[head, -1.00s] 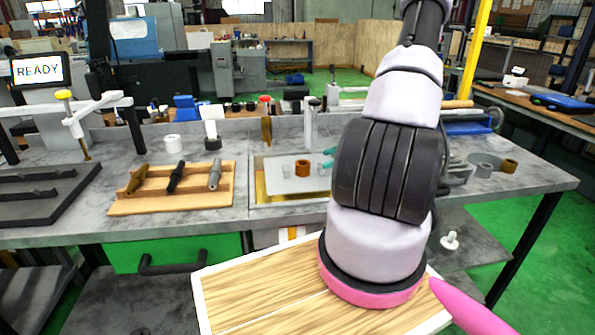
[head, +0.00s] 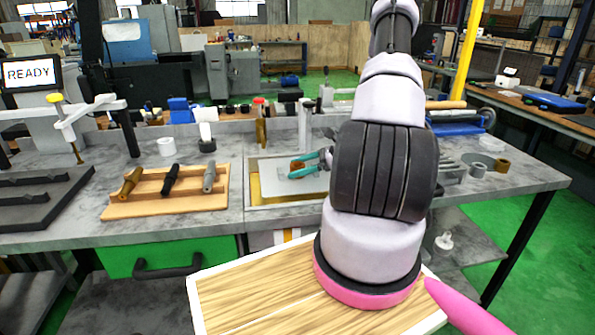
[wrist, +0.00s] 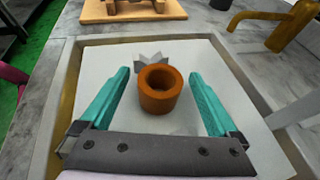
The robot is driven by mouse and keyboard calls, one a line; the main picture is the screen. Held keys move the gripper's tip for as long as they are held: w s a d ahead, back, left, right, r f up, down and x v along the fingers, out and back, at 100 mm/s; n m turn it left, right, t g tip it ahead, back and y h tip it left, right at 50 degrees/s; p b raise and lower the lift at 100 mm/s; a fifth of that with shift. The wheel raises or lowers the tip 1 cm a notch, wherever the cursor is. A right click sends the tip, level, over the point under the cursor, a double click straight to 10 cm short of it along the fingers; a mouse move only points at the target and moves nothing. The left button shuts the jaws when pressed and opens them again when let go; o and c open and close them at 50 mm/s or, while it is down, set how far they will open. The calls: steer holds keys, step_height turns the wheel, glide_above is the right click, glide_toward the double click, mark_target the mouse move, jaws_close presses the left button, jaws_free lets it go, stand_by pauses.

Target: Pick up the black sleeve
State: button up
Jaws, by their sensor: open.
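An orange-brown sleeve (wrist: 160,90) stands upright on a pale panel (wrist: 93,65), its round bore facing up. It also shows in the head view (head: 297,165). My gripper (wrist: 158,74) is open, with its teal fingers on either side of this sleeve and a gap to each. In the head view my gripper (head: 292,167) reaches over the panel from the right. I see no loose sleeve that is clearly black. A dark ring-like base (head: 207,146) sits under a white piece at the back of the bench.
A grey star-like shape (wrist: 152,60) lies just behind the sleeve. A raised frame (wrist: 62,95) borders the panel. A wooden rack (head: 150,206) with brown, black and grey parts stands left. A brass-coloured tap-like piece (wrist: 265,20) is at upper right in the wrist view.

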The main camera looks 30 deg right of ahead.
jaws_close()
